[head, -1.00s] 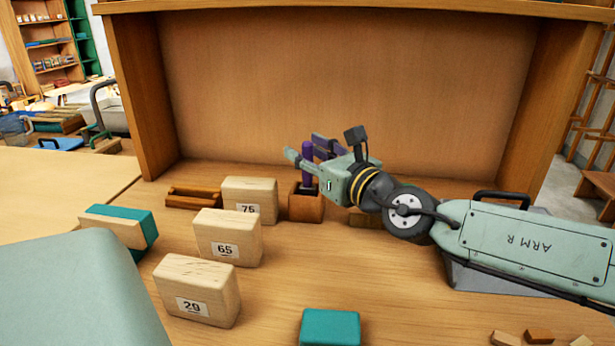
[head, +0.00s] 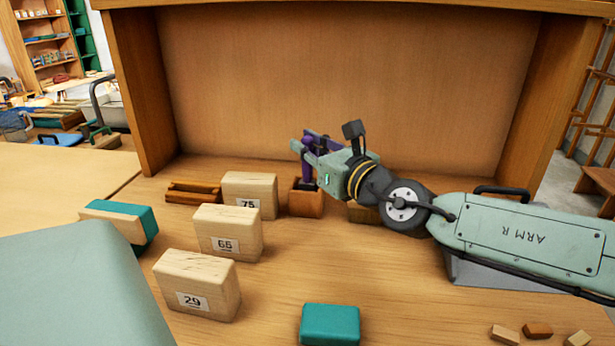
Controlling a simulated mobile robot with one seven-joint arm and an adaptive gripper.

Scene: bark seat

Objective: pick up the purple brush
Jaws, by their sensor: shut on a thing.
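The purple brush (head: 307,172) stands upright in a small brown wooden holder (head: 306,203) at the back middle of the table. My gripper (head: 304,150) reaches in from the right and is shut on the brush's upper part. The fingers and gripper body hide part of the brush. Its lower end is hidden inside the holder.
Wooden blocks numbered 75 (head: 249,193), 65 (head: 229,233) and 29 (head: 197,285) stand left of the holder. A brown tray (head: 193,193) lies behind them. A teal block (head: 330,325) lies in front. A tall wooden back panel (head: 340,80) closes off the rear.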

